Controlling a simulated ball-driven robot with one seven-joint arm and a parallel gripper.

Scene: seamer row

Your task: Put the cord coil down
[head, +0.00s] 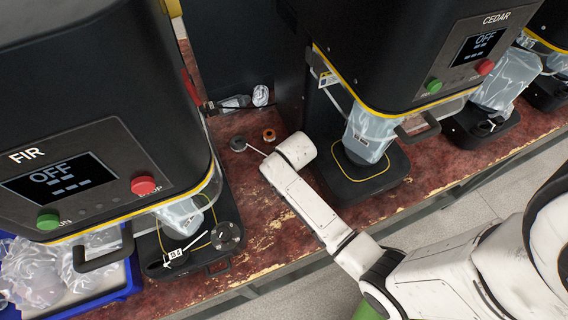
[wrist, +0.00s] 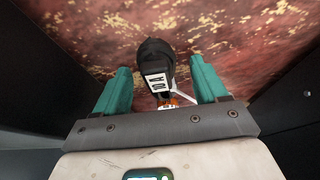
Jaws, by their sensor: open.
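A black bundle with a white label, which looks like the cord coil (wrist: 155,62), shows in the wrist view against the worn red bench top. My gripper (wrist: 160,68) has its two teal fingers spread, one on each side of the black bundle, with gaps between. In the head view a small dark coil (head: 238,144) with a white strip lies on the bench just left of my wrist; it looks like the same thing. My fingers are hidden there by the arm. I cannot tell whether the bundle fully rests on the bench.
A small orange-brown roll (head: 268,135) lies beside the coil; something orange also shows in the wrist view. The FIR machine (head: 75,175) stands left, the CEDAR machine (head: 470,55) right. The bench strip (head: 270,215) between the machines is bare.

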